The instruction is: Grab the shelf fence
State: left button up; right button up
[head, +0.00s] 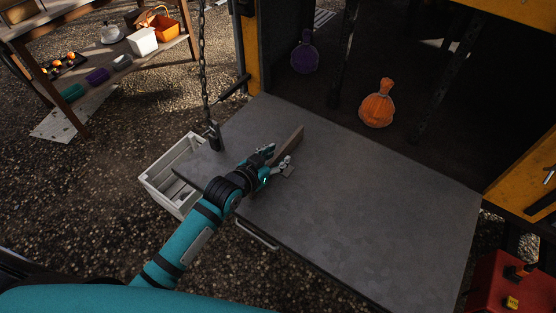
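A narrow brown wooden strip (292,142), which looks like the shelf fence, is on the grey metal platform (370,210) near its left side. My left gripper (278,159) is over the platform at the near end of the strip. Its fingers are spread, one on each side of the strip, and the strip's far end sticks out beyond them. The gripper hides the strip's near part. I cannot tell whether the fingers touch it. My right gripper is not in view.
A chain (204,70) hangs to the platform's left corner, close to my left arm. A white crate (165,185) stands on the gravel below. An orange flask-shaped thing (377,105) and a purple one (305,55) are in the dark truck bed. The platform's right side is clear.

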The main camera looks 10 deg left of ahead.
pick_arm(q)
grip_shut()
jog(key=shift+r, duration=0.1)
dwell(0.3)
